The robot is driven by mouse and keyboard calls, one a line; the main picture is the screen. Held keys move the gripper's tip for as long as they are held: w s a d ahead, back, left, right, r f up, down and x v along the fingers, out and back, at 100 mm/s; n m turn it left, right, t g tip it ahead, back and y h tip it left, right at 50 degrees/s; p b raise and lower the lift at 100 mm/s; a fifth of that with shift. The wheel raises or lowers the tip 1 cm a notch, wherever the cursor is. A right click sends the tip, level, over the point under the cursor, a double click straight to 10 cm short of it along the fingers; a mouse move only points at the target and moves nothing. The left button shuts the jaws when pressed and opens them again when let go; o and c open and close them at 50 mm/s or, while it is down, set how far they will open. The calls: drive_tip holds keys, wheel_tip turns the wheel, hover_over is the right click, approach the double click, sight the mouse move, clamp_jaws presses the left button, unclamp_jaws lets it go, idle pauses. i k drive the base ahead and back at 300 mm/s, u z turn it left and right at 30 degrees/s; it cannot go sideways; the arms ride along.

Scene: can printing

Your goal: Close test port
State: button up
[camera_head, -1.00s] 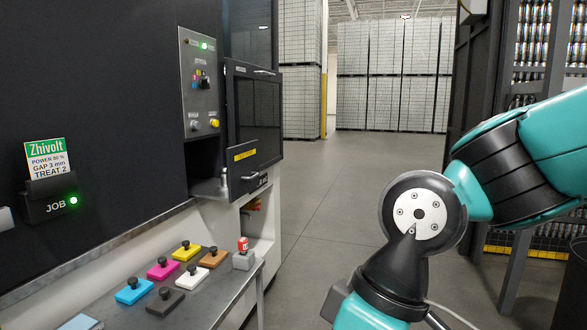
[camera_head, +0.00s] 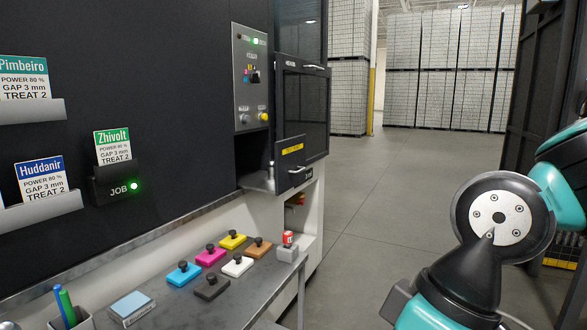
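The test port door (camera_head: 291,150) is a small dark panel with a yellow label and a metal handle, on the machine's front right of centre. It stands swung outward. A dark opening shows to its left, with a small silvery thing (camera_head: 270,170) at its lower edge. The label is too small to read. My arm shows at the right, well apart from the door. My gripper is not in view.
A control panel (camera_head: 251,79) and a large windowed door (camera_head: 302,110) are above. Open floor (camera_head: 400,190) lies to the right.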

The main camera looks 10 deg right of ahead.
sight(287, 170)
drive_tip(key=z, duration=0.1)
drive_tip(key=i, duration=1.4)
drive_tip(key=z, duration=0.5)
